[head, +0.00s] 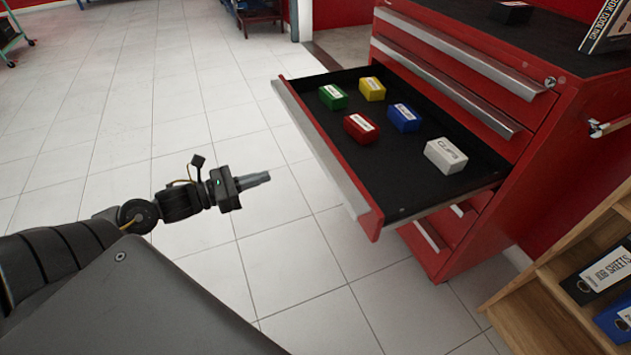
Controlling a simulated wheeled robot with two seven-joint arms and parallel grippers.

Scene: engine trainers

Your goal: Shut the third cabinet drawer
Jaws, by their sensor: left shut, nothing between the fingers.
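A red cabinet (566,150) with silver handle strips stands at the right in the head view. Its third drawer (414,206) from the top is pulled far out toward the left. The drawer's front (325,160) has a long silver handle edge. Inside on a black liner lie a green box (333,99), a yellow box (372,91), a red box (360,131), a blue box (404,120) and a white box (445,157). My left gripper (267,177) is shut and empty, left of the drawer front and apart from it. My right gripper is not in view.
The two drawers above and those below look shut. A wooden shelf (553,296) with binders stands at the lower right. A black box (510,12) and a book (606,27) are on the cabinet top. Tiled floor left of the drawer is clear.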

